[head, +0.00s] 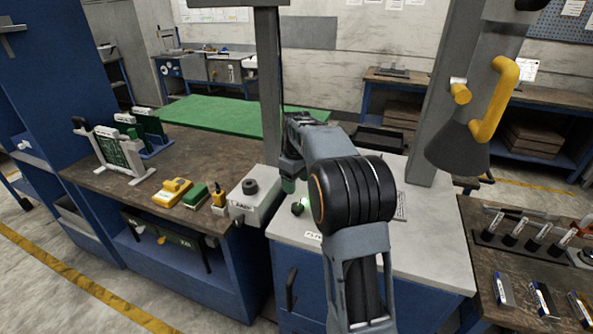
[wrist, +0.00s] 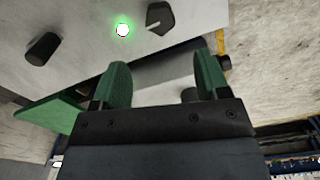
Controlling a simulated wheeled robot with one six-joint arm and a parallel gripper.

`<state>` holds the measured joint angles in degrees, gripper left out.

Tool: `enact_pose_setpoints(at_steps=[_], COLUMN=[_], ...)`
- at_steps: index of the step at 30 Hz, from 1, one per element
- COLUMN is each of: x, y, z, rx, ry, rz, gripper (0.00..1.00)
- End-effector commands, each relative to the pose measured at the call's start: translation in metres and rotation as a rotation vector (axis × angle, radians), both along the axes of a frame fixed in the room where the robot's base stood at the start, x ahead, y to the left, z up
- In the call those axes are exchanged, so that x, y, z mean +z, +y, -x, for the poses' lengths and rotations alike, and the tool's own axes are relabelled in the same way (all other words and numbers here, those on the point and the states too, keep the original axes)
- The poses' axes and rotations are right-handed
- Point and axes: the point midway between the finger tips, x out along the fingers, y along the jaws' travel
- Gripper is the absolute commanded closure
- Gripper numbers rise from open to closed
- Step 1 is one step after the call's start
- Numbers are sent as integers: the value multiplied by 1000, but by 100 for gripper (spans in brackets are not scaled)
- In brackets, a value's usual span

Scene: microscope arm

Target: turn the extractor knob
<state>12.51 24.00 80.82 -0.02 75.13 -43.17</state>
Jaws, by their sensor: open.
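A dark knob (head: 298,208) sits beside a green lit lamp (head: 307,199) on the light grey cabinet top, near my arm. The wrist view shows a lit green lamp (wrist: 122,30) between a dark round knob (wrist: 42,48) and a dark pointed knob (wrist: 160,17) with a pale mark. A yellow knob (head: 460,94) also shows on the extractor arm at the right. I cannot tell which is the extractor knob. My gripper (head: 288,184) points down over the cabinet's left part, partly hidden. In the wrist view its green fingers (wrist: 163,82) are apart and empty, not touching those panel knobs.
A grey box with a dark knob (head: 250,186) stands just left of my gripper. A grey post (head: 268,80) rises behind it. The extractor hood (head: 457,155) with a yellow handle (head: 497,98) hangs at the right. The cabinet top (head: 430,250) is clear at the front right.

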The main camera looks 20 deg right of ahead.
Motion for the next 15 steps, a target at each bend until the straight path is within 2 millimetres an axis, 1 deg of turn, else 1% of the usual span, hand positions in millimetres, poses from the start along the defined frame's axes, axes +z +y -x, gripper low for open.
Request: enact_pose_setpoints(at_steps=[1, 6, 10, 15], x=[9, 31, 41, 45], y=[0, 0, 0, 0], z=[0, 0, 0, 0], rx=[0, 0, 0, 0], ry=[-3, 0, 0, 0], rz=[1, 0, 0, 0], gripper=[31, 31, 31, 31])
